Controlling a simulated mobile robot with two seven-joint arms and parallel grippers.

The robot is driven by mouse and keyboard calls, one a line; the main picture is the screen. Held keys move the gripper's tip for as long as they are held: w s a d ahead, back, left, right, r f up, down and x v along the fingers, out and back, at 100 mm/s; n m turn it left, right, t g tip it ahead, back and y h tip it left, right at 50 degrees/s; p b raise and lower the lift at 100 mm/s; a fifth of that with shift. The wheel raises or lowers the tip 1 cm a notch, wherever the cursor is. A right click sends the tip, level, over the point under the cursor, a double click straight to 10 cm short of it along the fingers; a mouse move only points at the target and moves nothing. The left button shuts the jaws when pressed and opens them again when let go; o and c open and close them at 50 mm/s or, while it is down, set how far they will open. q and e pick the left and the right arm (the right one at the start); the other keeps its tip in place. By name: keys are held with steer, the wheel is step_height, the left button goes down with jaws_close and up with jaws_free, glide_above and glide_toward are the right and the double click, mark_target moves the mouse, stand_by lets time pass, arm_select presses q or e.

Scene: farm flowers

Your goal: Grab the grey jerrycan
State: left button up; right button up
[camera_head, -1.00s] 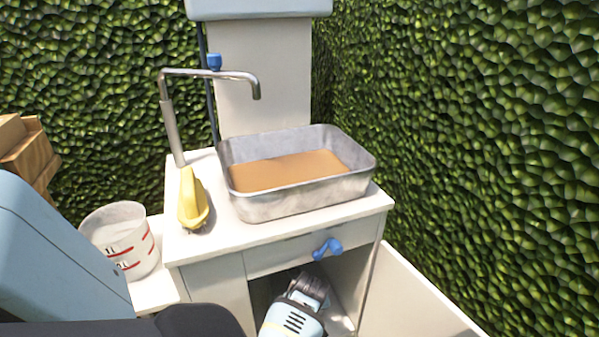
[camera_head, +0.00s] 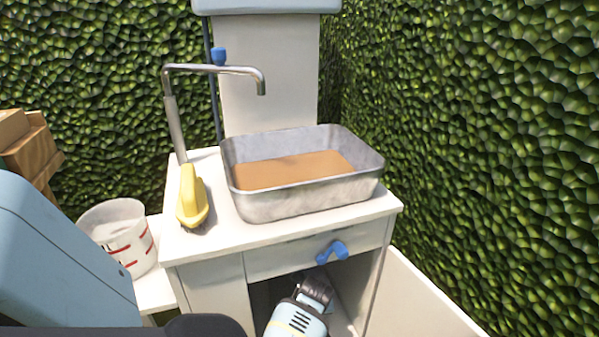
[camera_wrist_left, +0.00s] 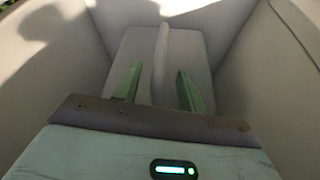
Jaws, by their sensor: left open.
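The grey jerrycan shows in the left wrist view as a pale grey box (camera_wrist_left: 192,52) with a raised ridge like a handle (camera_wrist_left: 162,58) along its middle. It stands between pale walls. In the head view I cannot make it out inside the cabinet. My left gripper (camera_head: 317,291) reaches into the open lower cabinet, its fingers hidden there. In the left wrist view its two green fingers (camera_wrist_left: 157,87) are apart, one on each side of the ridge. I cannot tell whether they touch it. My right gripper is not in view.
The cabinet (camera_head: 215,295) has a blue handle (camera_head: 333,251) above the opening. On top are a metal basin (camera_head: 310,197) with brown contents, a yellow object (camera_head: 191,197) and a faucet (camera_head: 175,125). A white bucket (camera_head: 130,250) stands left. Hedges (camera_head: 490,150) enclose the corner.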

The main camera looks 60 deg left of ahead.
arm_select(q)
steer(key=b+x, duration=0.1)
steer(key=x, duration=0.2)
steer(key=shift+f, duration=0.2)
steer(key=shift+r, duration=0.1)
jaws_close()
stand_by(0.7)
stand_by(0.4)
steer(key=shift+w+a, duration=0.15)
